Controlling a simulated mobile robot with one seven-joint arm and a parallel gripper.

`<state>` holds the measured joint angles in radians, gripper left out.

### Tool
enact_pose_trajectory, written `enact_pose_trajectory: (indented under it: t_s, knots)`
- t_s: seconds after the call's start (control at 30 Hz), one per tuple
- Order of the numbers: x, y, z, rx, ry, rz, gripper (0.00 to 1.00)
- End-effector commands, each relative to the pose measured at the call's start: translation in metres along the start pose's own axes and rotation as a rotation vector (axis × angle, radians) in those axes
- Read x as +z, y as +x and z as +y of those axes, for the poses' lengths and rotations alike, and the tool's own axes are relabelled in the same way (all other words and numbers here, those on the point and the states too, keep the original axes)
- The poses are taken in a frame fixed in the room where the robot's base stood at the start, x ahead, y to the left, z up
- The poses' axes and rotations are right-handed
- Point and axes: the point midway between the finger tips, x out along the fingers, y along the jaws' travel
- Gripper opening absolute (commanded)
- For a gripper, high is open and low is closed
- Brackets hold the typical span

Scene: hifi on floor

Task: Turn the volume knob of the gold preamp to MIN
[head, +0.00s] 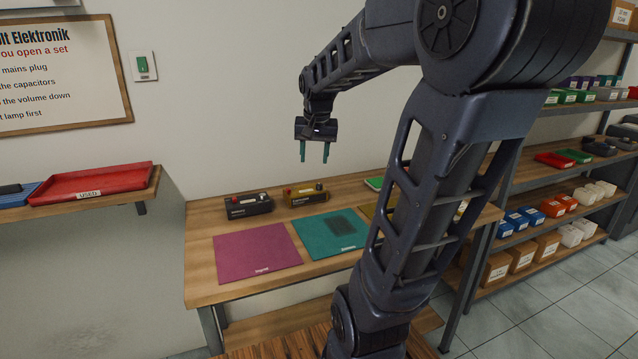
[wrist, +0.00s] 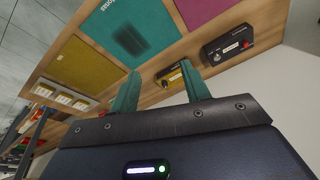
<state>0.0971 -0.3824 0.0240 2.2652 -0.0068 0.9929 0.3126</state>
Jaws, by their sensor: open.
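The gold preamp (head: 306,195) is a small box with a gold front at the back of the wooden workbench. Its top carries red knob-like parts; which one is the volume knob, and its setting, are too small to tell. In the wrist view the gold preamp (wrist: 172,75) shows behind and between my fingers, partly hidden by them. My gripper (head: 314,158) hangs fingers-down in the air above the preamp, apart from it, with its two teal fingers spread and nothing between them. The fingers also show in the wrist view (wrist: 160,88).
A dark box with a red knob (head: 248,205) stands just left of the gold preamp. A magenta mat (head: 256,252) and a teal mat (head: 330,236) lie in front. A red tray (head: 92,184) sits on a left shelf. Shelving with boxes (head: 520,222) stands at right.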

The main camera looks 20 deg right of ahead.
Motion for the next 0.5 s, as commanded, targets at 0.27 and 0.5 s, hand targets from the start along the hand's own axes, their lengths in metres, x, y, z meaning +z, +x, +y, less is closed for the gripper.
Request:
enact_pose_trajectory:
  t_s: [0.27, 0.5]
  knots:
    - [-0.077, 0.029, -0.005, 0.035, 0.187, -0.062, 0.47]
    - [-0.138, 0.066, -0.004, 0.068, 0.347, -0.11, 0.47]
